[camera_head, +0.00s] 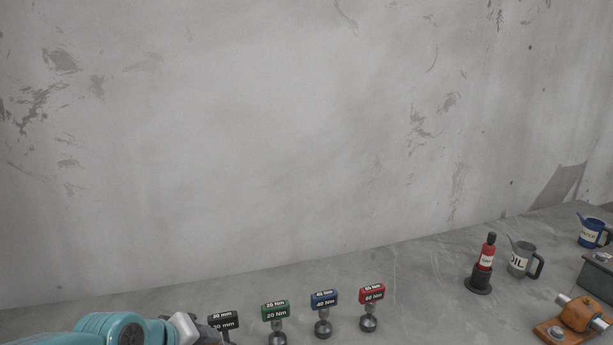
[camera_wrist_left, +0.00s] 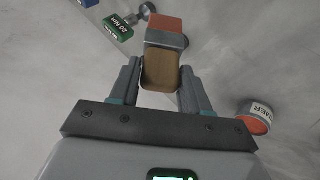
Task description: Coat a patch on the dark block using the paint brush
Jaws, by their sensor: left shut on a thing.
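In the left wrist view my left gripper (camera_wrist_left: 160,88) is shut on the paint brush (camera_wrist_left: 160,73). Its brown handle is between the fingers, and its grey collar and flat orange-red end point away from the gripper. In the head view my teal left arm comes in at the bottom left; the brush does not show there. A dark grey block-like body (camera_head: 596,278) is cut off at the right edge of the head view; I cannot tell if it is the dark block. My right gripper is in neither view.
A pot with an orange top and a label ending in "MER" (camera_wrist_left: 256,117) stands right of the gripper. Tagged tools, green (camera_head: 275,311), blue (camera_head: 324,300) and red (camera_head: 372,294), stand along the bench. A red bottle (camera_head: 487,254), oil can (camera_head: 520,262) and orange-brown device (camera_head: 579,315) are right.

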